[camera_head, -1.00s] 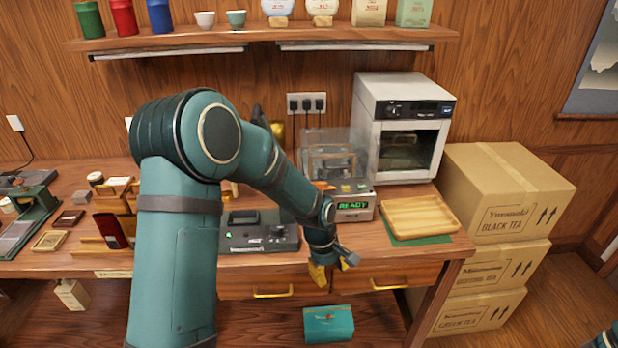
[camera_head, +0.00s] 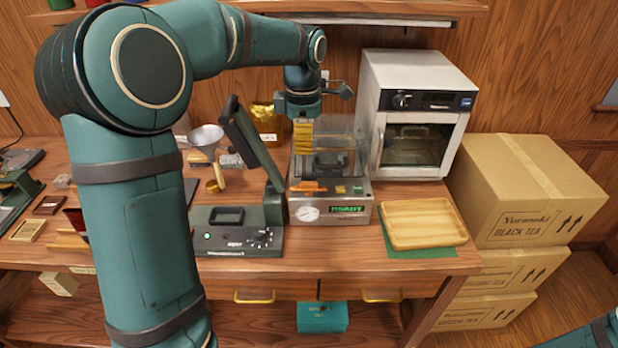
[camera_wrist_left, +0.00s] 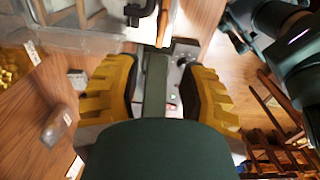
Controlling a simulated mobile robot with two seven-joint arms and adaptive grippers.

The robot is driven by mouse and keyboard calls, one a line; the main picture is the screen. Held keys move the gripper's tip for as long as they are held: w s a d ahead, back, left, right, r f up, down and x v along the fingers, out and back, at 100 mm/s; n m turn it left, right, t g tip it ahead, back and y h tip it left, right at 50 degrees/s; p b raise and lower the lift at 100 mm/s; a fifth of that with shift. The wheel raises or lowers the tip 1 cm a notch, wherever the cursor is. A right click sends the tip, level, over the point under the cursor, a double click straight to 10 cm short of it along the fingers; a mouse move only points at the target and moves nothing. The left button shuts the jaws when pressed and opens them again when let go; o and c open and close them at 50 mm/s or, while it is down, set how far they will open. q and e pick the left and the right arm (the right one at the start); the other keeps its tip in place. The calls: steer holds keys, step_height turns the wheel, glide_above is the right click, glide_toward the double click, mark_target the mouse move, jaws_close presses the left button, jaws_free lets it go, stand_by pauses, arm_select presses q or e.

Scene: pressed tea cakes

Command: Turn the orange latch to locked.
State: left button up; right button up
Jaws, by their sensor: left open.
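The orange latch (camera_head: 308,187) lies on the front left of the top of a grey machine (camera_head: 362,217) with a gauge and a green display. It looks roughly crosswise; its exact setting is too small to tell. My left gripper (camera_head: 303,150) points down with yellow fingers above and slightly behind the latch, at the left of the clear chamber (camera_head: 343,138). It looks apart from the latch. In the left wrist view its fingers (camera_wrist_left: 160,95) are spread, with a dark green bar visible between them. My right gripper is out of view.
A green sealer (camera_head: 238,230) with its lid raised (camera_head: 247,140) stands close left of the machine. A wooden tray (camera_head: 462,238) lies on the right, before a white oven (camera_head: 417,110). A gold bag (camera_head: 267,119) and funnel (camera_head: 206,136) stand behind.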

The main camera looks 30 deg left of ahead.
mark_target(304, 182)
arm_select(q)
step_height(304, 182, down, 13)
steer(key=b, duration=0.2)
steer(key=shift+s+b, duration=0.15)
steer(key=shift+b, duration=0.15)
steer(key=shift+c, duration=0.4)
steer(key=shift+r, duration=0.1)
jaws_close()
